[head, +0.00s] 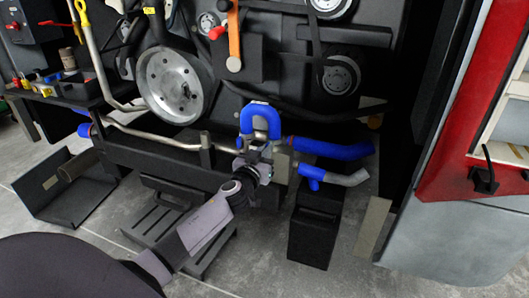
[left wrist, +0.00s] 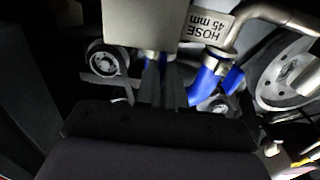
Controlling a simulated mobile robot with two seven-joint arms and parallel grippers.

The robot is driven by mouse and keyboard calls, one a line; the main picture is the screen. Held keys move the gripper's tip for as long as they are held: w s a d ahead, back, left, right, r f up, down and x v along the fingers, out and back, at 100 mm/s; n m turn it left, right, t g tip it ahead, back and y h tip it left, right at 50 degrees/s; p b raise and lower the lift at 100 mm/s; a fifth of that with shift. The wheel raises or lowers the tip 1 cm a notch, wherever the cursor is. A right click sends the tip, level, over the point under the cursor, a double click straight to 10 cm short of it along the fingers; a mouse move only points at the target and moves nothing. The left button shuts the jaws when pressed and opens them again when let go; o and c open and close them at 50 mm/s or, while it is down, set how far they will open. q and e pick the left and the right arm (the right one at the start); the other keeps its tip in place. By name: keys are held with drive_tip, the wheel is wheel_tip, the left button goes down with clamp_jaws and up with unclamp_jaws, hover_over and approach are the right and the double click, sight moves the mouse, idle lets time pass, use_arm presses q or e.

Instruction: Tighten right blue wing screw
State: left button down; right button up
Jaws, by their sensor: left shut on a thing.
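My left gripper (head: 264,160) reaches in from below, under the blue U-shaped hose (head: 261,112). In the left wrist view, its two dark fingers (left wrist: 163,82) are closed together beneath a grey block. A little blue of the right blue wing screw (left wrist: 164,57) shows at the fingertips, and the fingers are shut on it. Most of the screw is hidden by the fingers. A second blue wing (left wrist: 233,78) stands apart, beside the blue hose end (left wrist: 207,75). My right gripper is in neither view.
Blue hoses (head: 330,149) and a grey-ended pipe (head: 345,178) lie right of the gripper. A black box (head: 315,225) stands below them. A large pulley (head: 174,85) and metal pipe are at left. A black step (head: 165,225) and open tray (head: 65,190) are on the floor.

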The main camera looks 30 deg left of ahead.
use_arm(q)
drive_tip(key=shift+m, duration=0.3)
drive_tip(key=m+p, duration=0.1)
drive_tip(key=m, duration=1)
drive_tip(key=m+p, duration=0.2)
drive_tip(key=m, duration=0.9)
drive_tip(key=m+p, duration=0.1)
drive_tip(key=m, duration=1)
drive_tip(key=shift+f, duration=0.4)
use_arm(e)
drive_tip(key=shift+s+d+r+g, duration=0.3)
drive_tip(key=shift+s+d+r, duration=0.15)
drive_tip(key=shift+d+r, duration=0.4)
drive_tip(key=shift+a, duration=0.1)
